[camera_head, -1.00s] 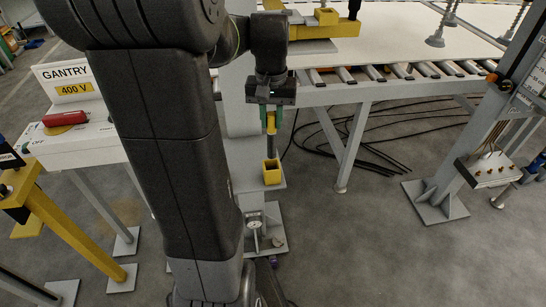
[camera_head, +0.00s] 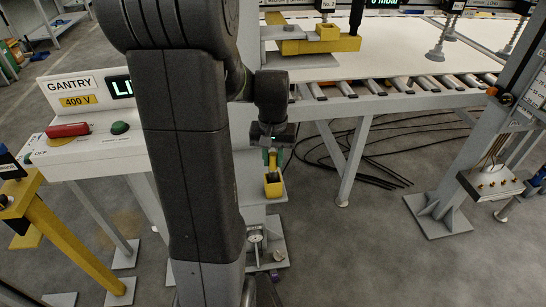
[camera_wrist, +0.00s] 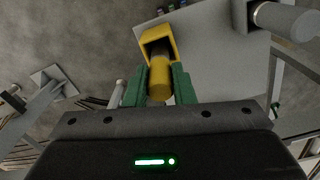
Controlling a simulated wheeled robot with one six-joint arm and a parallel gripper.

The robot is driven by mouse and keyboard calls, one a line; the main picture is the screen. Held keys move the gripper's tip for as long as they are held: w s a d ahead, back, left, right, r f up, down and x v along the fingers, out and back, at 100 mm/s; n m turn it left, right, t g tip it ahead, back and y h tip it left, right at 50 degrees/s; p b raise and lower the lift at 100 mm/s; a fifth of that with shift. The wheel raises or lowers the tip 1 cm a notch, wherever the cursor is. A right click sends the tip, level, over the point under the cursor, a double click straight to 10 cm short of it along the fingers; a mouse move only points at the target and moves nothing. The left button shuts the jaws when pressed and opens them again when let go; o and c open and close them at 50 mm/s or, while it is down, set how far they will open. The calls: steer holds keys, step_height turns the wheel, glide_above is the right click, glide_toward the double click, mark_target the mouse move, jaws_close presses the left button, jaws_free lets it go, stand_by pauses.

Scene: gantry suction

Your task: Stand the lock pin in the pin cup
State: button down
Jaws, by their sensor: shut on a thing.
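My gripper (camera_head: 272,157) is shut on the lock pin (camera_wrist: 159,84). The pin has a yellow head between the green fingers, and it points down. The yellow pin cup (camera_head: 273,189) is square and open-topped, on a grey shelf of the column, directly below my gripper. The cup also shows in the wrist view (camera_wrist: 157,35), just beyond the fingertips. The pin's lower end is hidden at the cup's mouth and appears to be inside it. How deep it sits, and whether it touches the bottom, I cannot tell.
A white control box (camera_head: 95,140) with a red handle and a green button stands left. The roller table (camera_head: 400,65) lies behind, with a yellow clamp-like part (camera_head: 318,45) near its left end. A grey post (camera_head: 465,150) stands right. The floor between is open, with black cables.

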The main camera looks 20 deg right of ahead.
steer(key=c, duration=1.2)
jaws_free()
steer(key=shift+f, duration=0.1)
steer(key=shift+c, duration=0.2)
step_height(320, 180, up, 12)
steer(key=shift+r+p, duration=0.2)
steer(key=shift+p, duration=0.2)
